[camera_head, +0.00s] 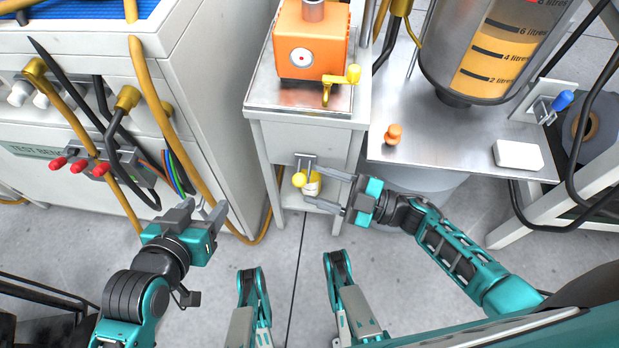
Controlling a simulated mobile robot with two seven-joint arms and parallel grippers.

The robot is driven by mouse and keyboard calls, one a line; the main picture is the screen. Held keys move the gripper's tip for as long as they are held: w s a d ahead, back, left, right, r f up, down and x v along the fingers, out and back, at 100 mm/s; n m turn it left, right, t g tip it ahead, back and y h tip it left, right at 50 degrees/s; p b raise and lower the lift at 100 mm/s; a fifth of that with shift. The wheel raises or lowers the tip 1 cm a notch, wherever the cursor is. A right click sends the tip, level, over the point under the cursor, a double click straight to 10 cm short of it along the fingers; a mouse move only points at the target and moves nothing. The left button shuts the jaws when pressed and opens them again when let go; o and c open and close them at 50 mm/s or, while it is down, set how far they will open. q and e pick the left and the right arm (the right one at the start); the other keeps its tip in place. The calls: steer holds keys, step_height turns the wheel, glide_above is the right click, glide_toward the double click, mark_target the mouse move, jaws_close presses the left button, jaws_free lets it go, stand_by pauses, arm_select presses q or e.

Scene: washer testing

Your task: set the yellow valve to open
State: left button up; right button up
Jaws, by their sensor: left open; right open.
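The yellow valve (299,180) shows as a round yellow knob on a short grey lever, hanging from a bracket on the front of the grey cabinet below the orange unit. The lever points down. My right gripper (313,186) is open, with its fingers pointing left toward the knob. The knob lies just left of the fingertips, and I cannot tell whether they touch. My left gripper (205,207) is open and empty in front of the test bench, well left of the valve.
The orange unit (309,42) with a yellow crank (343,81) stands on the cabinet. A yellow and white item (312,184) sits behind my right fingers. Right are a metal tank (487,45), an orange knob (393,134), a white block (517,155) and a blue-knobbed valve (562,100). Hoses hang along the test bench (60,115).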

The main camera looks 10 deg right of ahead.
arm_select(q)
steer(key=shift+s+a+f+p, duration=0.1)
steer(key=shift+a+p, duration=0.15)
steer(key=shift+p, duration=0.05)
arm_select(e)
steer(key=v, duration=0.9)
steer(key=shift+s+d, duration=0.2)
steer(key=shift+d, duration=0.1)
